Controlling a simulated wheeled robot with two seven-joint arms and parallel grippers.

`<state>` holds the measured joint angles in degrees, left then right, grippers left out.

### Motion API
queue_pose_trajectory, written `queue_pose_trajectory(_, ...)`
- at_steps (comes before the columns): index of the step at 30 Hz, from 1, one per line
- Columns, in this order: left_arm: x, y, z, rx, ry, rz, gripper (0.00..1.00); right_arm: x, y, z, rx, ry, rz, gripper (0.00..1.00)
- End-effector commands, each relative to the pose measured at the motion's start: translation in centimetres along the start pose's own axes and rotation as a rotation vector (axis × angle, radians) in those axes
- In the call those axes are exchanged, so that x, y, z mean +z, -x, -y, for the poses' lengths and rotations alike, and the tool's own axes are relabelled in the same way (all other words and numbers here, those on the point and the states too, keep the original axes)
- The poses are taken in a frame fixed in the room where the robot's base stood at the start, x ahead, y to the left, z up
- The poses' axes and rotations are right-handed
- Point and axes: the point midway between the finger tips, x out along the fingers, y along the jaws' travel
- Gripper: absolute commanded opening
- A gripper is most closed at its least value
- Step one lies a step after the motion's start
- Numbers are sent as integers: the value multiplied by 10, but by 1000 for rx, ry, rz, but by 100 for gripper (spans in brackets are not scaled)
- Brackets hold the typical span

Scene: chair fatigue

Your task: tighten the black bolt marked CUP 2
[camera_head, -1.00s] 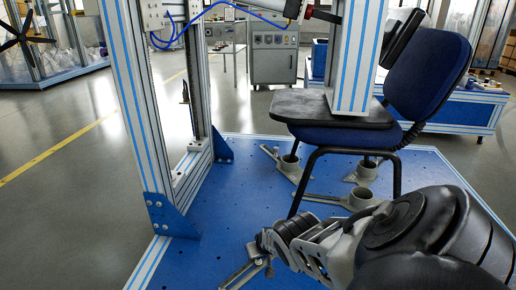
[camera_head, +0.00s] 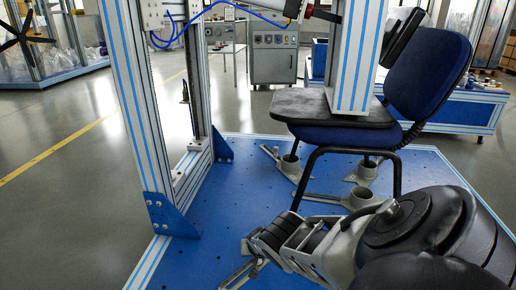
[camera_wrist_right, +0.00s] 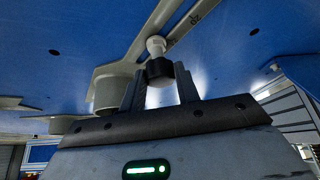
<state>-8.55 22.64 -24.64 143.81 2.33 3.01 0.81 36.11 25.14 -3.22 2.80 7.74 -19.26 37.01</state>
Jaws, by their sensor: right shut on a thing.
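In the right wrist view, a black bolt head (camera_wrist_right: 159,70) sits between the two fingers of my right gripper (camera_wrist_right: 160,86), which is shut on it. A pale round piece (camera_wrist_right: 156,45) adjoins the black head, at a grey slotted bar (camera_wrist_right: 178,32) on the blue plate. A small dark marking on the bar is too small to read fully. A grey cup (camera_wrist_right: 113,91) is left of the bolt. In the head view, my right gripper (camera_head: 250,265) is low over the blue plate at bottom centre; the bolt cannot be made out there. My left gripper is not in view.
A blue chair (camera_head: 428,75) stands on the blue base plate (camera_head: 225,205), its legs by grey cups (camera_head: 365,171). An aluminium column (camera_head: 150,110) rises at left, another (camera_head: 356,55) in front of the chair. The plate's left part is clear.

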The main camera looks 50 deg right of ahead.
Motion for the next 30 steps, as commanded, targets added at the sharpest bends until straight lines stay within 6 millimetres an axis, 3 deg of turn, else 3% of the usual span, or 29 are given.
queue_pose_trajectory(15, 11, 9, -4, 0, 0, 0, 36, 0, -1, 4, 157, -289, -1, 8)
queue_pose_trajectory(26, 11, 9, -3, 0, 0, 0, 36, 0, 1, 3, 170, -311, 1, 8)
queue_pose_trajectory(30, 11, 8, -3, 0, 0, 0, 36, -1, 1, -8, 198, -359, 3, 8)
